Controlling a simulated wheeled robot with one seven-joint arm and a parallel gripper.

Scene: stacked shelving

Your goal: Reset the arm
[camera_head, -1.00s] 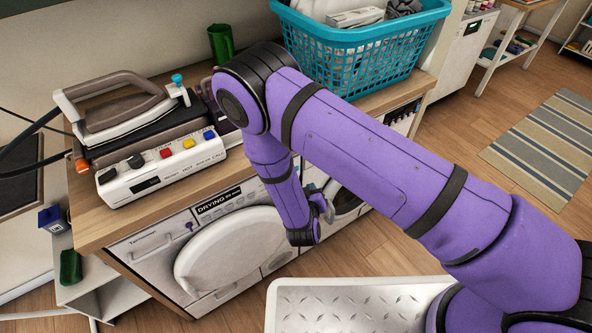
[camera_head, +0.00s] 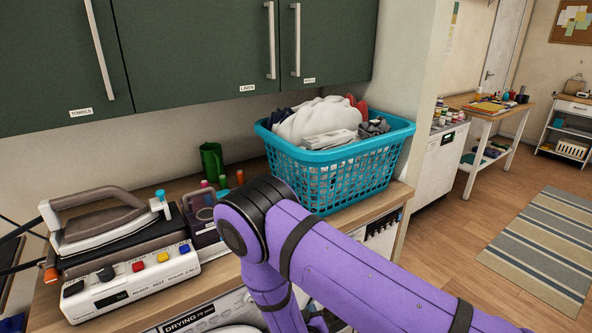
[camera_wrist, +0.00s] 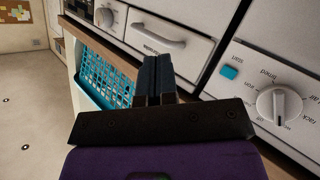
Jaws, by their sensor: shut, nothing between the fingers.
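My purple arm shows in the head view, reaching from the lower right over the front of the counter and bending down at its elbow. My gripper is below the picture's edge there. In the wrist view my gripper (camera_wrist: 156,78) shows as two dark fingers close together, shut with nothing between them. It is in front of the white appliance fronts, apart from the dial panel (camera_wrist: 275,100) at the right.
A teal laundry basket (camera_head: 350,178) full of clothes stands on the wooden counter (camera_head: 225,268). Dark green cabinets (camera_head: 195,45) hang above. Open floor lies right.

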